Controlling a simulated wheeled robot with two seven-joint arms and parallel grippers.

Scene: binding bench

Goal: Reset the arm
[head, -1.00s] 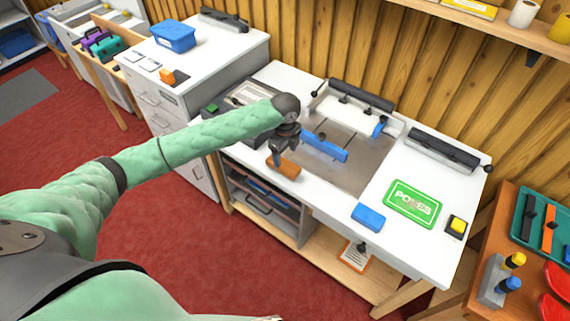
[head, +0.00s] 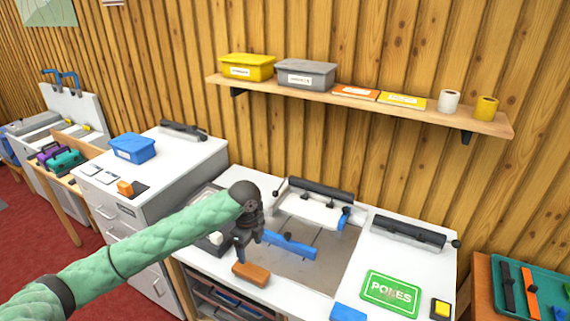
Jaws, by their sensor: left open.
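My left arm, in a green quilted sleeve, reaches in from the lower left of the head view. Its dark left gripper (head: 240,258) points down over the front part of the white bench (head: 415,262). The gripper is open. An orange-brown block (head: 251,273) lies right by its fingertips, near the bench's front edge; I cannot tell whether they touch. My right gripper is not in view.
A blue bar (head: 288,246) lies on the grey plate behind the gripper. A wall shelf (head: 400,108) holds boxes and rolls.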

